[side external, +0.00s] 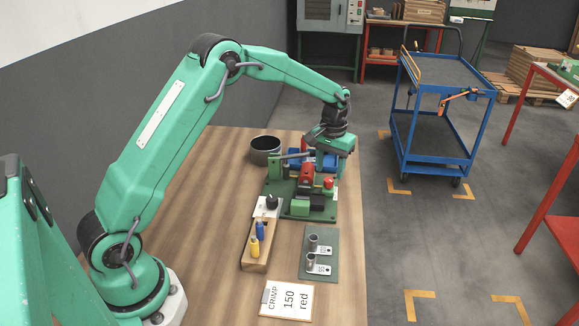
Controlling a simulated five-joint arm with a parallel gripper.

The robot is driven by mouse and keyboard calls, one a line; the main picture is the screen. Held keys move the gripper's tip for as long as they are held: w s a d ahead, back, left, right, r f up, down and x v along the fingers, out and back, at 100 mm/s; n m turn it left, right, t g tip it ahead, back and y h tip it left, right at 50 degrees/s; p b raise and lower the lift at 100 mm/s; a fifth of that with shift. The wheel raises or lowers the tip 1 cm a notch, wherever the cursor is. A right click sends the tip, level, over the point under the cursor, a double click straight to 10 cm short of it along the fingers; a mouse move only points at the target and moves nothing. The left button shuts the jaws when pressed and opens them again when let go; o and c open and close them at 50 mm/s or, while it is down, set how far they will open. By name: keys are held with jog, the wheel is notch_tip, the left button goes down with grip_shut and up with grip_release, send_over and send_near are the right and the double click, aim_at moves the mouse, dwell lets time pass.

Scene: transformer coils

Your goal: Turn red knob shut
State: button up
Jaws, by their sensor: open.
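A small red knob (328,183) sits on the right part of a dark green fixture (297,213) on the wooden table. Its turn position is too small to tell. A taller red part (306,174) stands just left of the knob. My gripper (337,170) hangs at the end of my green arm, above the back right of the fixture and a little behind and above the knob. It is open and seems empty. Its fingertips are small and partly lost against the fixture, so I cannot tell whether they touch anything.
A dark round pot (265,150) stands behind left of the fixture. Blue parts (325,160) lie under my gripper. A wooden holder (256,250) with blue and yellow tools, a green plate (318,255) with lugs, and a card (287,299) reading "CRIMP 150 red" lie in front.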

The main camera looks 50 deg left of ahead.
aim_at(328, 180)
notch_tip(328, 180, up, 4)
jog(key=shift+r, duration=0.15)
jog(key=shift+r, duration=0.1)
dwell(0.4)
jog(key=shift+s+r, duration=0.15)
jog(key=shift+r, duration=0.05)
jog(key=s+d+r+t, duration=0.2)
jog(key=s+r, duration=0.5)
jog(key=r, duration=0.2)
jog(key=s+d+r+m+t, duration=0.1)
jog(key=s, duration=1.1)
jog(key=s+d+r+m+t, duration=0.2)
jog(key=s, duration=1.1)
jog(key=shift+d+m+t, duration=0.15)
jog(key=shift+m+t, duration=0.15)
jog(key=shift+r, duration=0.1)
